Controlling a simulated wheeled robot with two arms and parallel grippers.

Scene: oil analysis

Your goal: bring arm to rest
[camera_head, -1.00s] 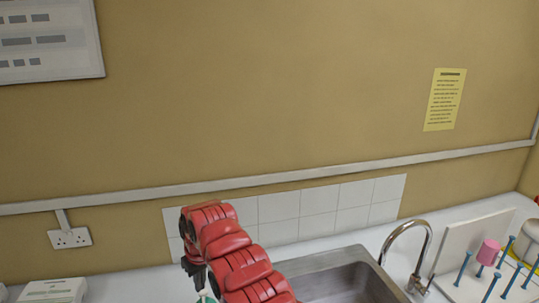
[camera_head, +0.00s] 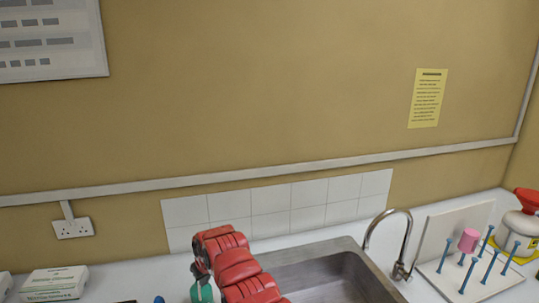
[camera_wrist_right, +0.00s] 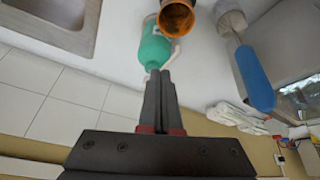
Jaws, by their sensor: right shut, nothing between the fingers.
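My right arm (camera_head: 240,272) is red and segmented. It comes up from the bottom edge of the head view, left of the sink, over the counter. My right gripper (camera_wrist_right: 160,76) shows from behind in the right wrist view, its dark fingers pressed together and empty. The fingertips appear in front of the lower end of a green bottle (camera_wrist_right: 154,48); I cannot tell if they touch it. In the head view the gripper's tips are mostly hidden by the arm. My left gripper is in neither view.
A steel sink (camera_head: 330,277) with a curved tap (camera_head: 406,240) lies right of the arm. A pegged rack (camera_head: 444,283) holds a pink cup (camera_head: 468,240). A white box (camera_head: 54,284) stands at left. An orange-brown container (camera_wrist_right: 178,18) and blue-handled tool (camera_wrist_right: 254,78) are near the gripper.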

